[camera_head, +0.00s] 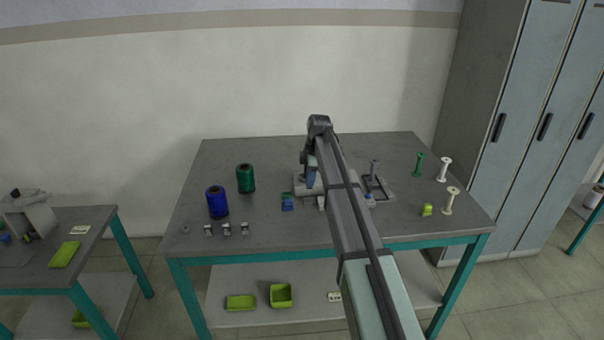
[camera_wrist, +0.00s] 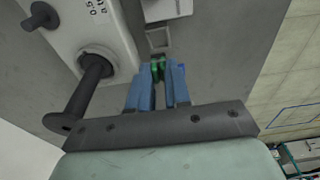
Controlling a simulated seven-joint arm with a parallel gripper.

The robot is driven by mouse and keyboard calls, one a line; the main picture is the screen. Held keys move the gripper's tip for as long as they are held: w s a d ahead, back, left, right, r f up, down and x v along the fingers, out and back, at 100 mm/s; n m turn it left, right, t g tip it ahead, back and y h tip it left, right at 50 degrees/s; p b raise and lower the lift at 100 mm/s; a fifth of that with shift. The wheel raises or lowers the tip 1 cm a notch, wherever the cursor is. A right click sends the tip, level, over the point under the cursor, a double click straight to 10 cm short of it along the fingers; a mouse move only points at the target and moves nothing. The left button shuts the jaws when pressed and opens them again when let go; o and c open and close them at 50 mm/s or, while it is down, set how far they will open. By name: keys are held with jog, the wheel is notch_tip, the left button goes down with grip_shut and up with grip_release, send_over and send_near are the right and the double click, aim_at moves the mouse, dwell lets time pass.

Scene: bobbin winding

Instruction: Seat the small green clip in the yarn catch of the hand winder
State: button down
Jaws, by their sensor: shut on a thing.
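My gripper (camera_wrist: 158,80) has blue fingers shut on the small green clip (camera_wrist: 157,68), whose end shows between the fingertips in the wrist view. Just beyond the clip is a small grey square-mouthed holder (camera_wrist: 158,39), which looks like the yarn catch. The clip appears close to it but outside its opening; I cannot tell whether they touch. The white body of the hand winder (camera_wrist: 88,32), with a dark shaft, is to the left. In the head view my gripper (camera_head: 309,180) is over the winder (camera_head: 303,190), and my arm hides part of it; the clip cannot be made out there.
On the table (camera_head: 260,220) stand a blue cone (camera_head: 217,203) and a green cone (camera_head: 245,178). A small blue block (camera_head: 287,202) is left of the winder. Several small metal pieces (camera_head: 227,229) lie near the front edge. Bobbins (camera_head: 445,168) stand at the right.

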jog(key=shift+f, duration=2.25)
jog(key=shift+f, duration=0.85)
dwell(0.3)
jog(key=c, duration=1)
grip_release()
jog(key=shift+r, duration=0.1)
jog(key=shift+r, duration=3.4)
